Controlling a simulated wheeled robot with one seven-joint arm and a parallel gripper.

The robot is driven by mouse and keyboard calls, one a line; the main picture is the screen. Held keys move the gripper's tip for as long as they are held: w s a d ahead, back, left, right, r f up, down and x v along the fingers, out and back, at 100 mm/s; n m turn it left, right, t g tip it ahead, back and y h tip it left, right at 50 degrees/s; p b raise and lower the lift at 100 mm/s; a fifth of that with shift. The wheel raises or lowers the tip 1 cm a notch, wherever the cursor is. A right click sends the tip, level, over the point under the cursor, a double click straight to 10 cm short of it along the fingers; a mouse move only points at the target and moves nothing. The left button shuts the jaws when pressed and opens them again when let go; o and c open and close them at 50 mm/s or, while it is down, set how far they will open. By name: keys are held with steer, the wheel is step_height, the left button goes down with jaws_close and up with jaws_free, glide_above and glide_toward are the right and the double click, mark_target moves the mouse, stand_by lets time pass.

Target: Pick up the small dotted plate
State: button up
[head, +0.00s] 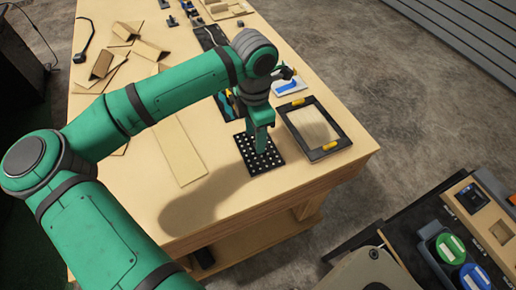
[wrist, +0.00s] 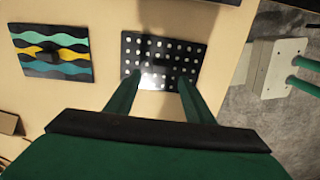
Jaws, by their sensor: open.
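The small dotted plate (head: 249,164) is a black square with rows of white dots, lying flat on the wooden table. My gripper (head: 261,150) is right over it and hides part of it in the head view. In the wrist view the dotted plate (wrist: 163,50) lies just ahead of my gripper (wrist: 157,85). The two green fingers are apart, with their tips over the plate's near edge. Nothing is held between them. I cannot tell how far the tips are above the plate.
A wavy teal, yellow and black plate (wrist: 53,50) lies left of the dotted plate. A dark-framed tray (head: 332,146) with yellow clips lies to its right in the head view. Cardboard pieces (head: 104,62) lie at the far left. The table's right edge is near.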

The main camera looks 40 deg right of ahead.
steer(key=shift+s+f, duration=0.1)
steer(key=shift+f, duration=1.75)
steer(key=c, duration=1.2)
steer(key=shift+o, duration=0.2)
steer(key=shift+r, duration=0.15)
